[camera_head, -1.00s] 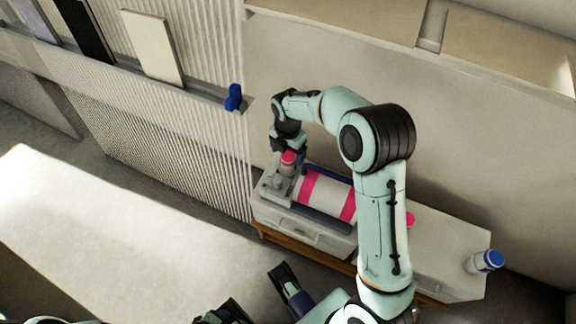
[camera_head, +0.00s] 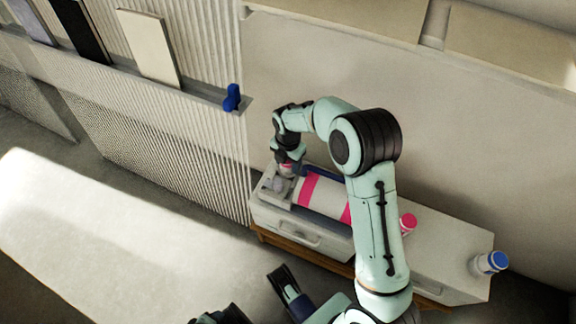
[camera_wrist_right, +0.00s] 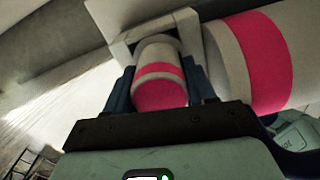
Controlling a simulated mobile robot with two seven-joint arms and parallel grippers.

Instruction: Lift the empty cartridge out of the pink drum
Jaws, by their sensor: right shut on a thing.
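The pink drum (camera_head: 325,194) is a large white cylinder with pink bands, lying on the white cabinet. A small white cartridge with a pink band and pink end (camera_wrist_right: 160,94) stands beside the drum's left end, against a pale square frame (camera_wrist_right: 188,24). The drum's banded side also shows in the wrist view (camera_wrist_right: 258,62). My right gripper (camera_head: 286,166) is shut on the cartridge, with blue fingers (camera_wrist_right: 161,82) on both sides of it. The cartridge's lower end is hidden. Dark finger-like parts at the bottom of the head view may be my left gripper (camera_head: 255,298); their state is unclear.
A blue object (camera_head: 232,98) sits on the wall ledge. A long pale table (camera_head: 110,240) fills the lower left.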

